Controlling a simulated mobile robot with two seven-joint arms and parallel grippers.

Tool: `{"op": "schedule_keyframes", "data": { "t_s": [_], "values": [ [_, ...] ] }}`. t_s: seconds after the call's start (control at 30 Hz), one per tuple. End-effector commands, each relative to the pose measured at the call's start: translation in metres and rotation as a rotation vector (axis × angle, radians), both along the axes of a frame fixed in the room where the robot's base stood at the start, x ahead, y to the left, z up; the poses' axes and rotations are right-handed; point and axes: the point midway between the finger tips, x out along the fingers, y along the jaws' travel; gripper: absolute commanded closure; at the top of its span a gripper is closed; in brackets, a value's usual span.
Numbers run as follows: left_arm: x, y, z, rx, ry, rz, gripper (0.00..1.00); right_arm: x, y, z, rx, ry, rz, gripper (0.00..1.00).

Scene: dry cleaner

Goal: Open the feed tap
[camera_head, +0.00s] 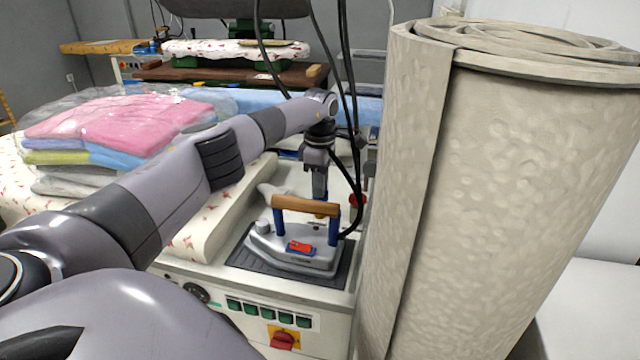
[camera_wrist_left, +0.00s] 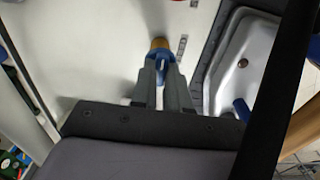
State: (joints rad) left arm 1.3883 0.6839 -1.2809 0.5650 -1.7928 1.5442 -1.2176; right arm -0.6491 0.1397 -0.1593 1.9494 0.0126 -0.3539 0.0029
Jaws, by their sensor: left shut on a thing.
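The feed tap (camera_wrist_left: 161,46) shows in the left wrist view as a small brass-coloured piece with a blue part, on the white surface. My left gripper (camera_wrist_left: 166,76) is shut on its blue part, and the fingers cover some of it. In the head view my left gripper (camera_head: 320,188) points down behind the iron (camera_head: 297,247), and the iron's wooden handle hides most of the tap. My right gripper is in neither view.
The iron stands on a dark mat (camera_head: 248,259), close beside the gripper. A large rolled carpet (camera_head: 530,180) stands at the right. Black cables hang near my left wrist. Bagged folded laundry (camera_head: 125,125) lies at the left. A red knob (camera_head: 357,200) is right of the gripper.

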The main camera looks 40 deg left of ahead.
Motion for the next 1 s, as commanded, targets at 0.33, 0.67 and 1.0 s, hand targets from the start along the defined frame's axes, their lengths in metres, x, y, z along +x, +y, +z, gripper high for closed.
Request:
{"op": "schedule_keyframes", "data": {
  "t_s": [0.33,0.67,1.0],
  "values": [
    [0.001,-0.001,0.002,-0.001,-0.006,-0.003,0.60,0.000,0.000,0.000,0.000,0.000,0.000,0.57],
    [0.001,0.000,0.018,0.000,-0.007,-0.002,0.60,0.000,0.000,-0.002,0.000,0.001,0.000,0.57],
    [0.002,-0.001,0.067,-0.001,-0.007,-0.003,0.60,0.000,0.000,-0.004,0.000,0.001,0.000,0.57]
  ]
}}
